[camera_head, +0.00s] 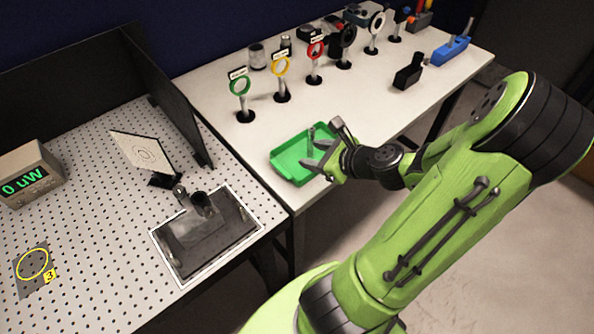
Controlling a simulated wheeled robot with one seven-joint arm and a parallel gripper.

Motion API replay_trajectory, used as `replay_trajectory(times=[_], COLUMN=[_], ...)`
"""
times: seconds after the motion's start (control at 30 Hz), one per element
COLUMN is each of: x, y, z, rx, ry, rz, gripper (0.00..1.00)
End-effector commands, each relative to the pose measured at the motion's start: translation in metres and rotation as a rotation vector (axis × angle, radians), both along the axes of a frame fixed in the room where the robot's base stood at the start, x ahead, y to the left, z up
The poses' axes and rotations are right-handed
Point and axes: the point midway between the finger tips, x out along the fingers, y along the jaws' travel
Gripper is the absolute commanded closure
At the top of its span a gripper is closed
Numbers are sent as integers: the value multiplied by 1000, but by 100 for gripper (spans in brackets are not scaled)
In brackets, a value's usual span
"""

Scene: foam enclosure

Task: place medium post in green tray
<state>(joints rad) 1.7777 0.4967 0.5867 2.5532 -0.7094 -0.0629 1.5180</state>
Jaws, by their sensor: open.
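The green tray (284,164) lies on the white table near its front left corner. My gripper (313,153) is over the right part of the tray, with its two fingers apart and pointing left. A small, slim grey piece (311,134) shows at the tray's back right, just beyond the fingers. It may be the medium post, but it is too small to tell, and I cannot tell whether it touches the tray or the gripper. My gripper and wrist hide the tray's right side.
Several ring-topped posts (241,91) stand in a row along the white table (205,80). A black holder (408,73) and a blue one (450,50) are at the right. The perforated board (90,215) at left carries a framed dark plate (215,240) and a meter (30,172).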

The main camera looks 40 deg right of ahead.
Motion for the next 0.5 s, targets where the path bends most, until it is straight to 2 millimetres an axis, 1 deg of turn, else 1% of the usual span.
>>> replay_trajectory(times=[0.03,0.07,0.1,0.17,0.2,0.27,0.3,0.37,0.4,0.47,0.5], x=[6,7,7,3,0,-7,-13,-23,-30,-43,-53], y=[25,38,54,76,90,109,120,137,147,161,170], z=[-3,-5,-7,-7,-5,4,12,27,38,57,70], rx=[-127,-207,-316,-485,-603,-786,-908,-1088,-1204,-1371,-1480], ry=[67,107,155,218,251,291,309,320,318,296,269], rz=[158,256,389,593,732,939,1073,1263,1379,1541,1639], gripper=[49,49,49,49,49,49,49,49,49,49,49])
